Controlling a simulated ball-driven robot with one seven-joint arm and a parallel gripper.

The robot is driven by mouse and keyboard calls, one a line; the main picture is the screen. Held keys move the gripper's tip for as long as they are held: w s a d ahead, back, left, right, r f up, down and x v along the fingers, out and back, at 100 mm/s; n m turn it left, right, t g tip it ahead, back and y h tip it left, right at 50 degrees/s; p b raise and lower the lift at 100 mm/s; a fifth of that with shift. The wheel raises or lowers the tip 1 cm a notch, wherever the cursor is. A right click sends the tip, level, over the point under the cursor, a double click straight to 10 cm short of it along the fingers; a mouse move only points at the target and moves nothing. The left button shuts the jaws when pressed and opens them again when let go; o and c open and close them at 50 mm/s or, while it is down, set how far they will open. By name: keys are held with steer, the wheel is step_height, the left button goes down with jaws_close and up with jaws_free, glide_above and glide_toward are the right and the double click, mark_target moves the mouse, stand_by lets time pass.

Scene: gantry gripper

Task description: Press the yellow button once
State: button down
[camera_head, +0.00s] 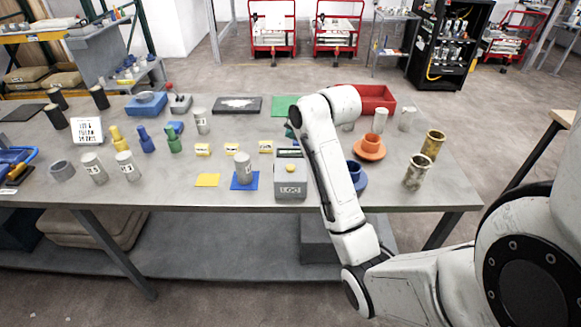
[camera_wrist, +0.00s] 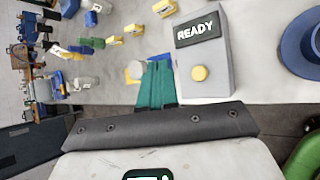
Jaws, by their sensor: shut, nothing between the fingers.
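The yellow button (camera_head: 290,168) sits on a grey box (camera_head: 290,189) near the front edge of the table, right of a blue square mat. In the wrist view the round yellow button (camera_wrist: 199,73) is on the sloped face of the grey box (camera_wrist: 214,88), below a dark display reading "READY". My gripper's teal fingers (camera_wrist: 160,64) are shut and empty, beside the box on its left in that view, apart from the button. In the head view my arm mostly hides the gripper; only a bit of teal (camera_head: 290,130) shows behind the box. Fingertip height above the table is unclear.
A grey cylinder stands on the blue mat (camera_head: 238,187) left of the box. A blue cup on a saucer (camera_head: 361,183) stands to the right. Several small yellow blocks (camera_head: 232,149) lie behind. A red bin (camera_head: 375,95) is at the back.

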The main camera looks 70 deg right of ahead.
mark_target(293, 168)
steer(key=shift+f+b, duration=3.25)
steer(key=shift+f, duration=1.1)
steer(key=shift+f, duration=0.1)
steer(key=shift+f, duration=0.3)
steer(key=shift+f+b, duration=0.5)
steer(key=shift+f, duration=0.05)
steer(key=shift+r, duration=0.15)
steer(key=shift+r+p, duration=0.8)
steer(key=shift+r, duration=0.05)
steer(key=shift+r, duration=0.1)
step_height(293, 168, up, 5)
steer(key=p, duration=0.4)
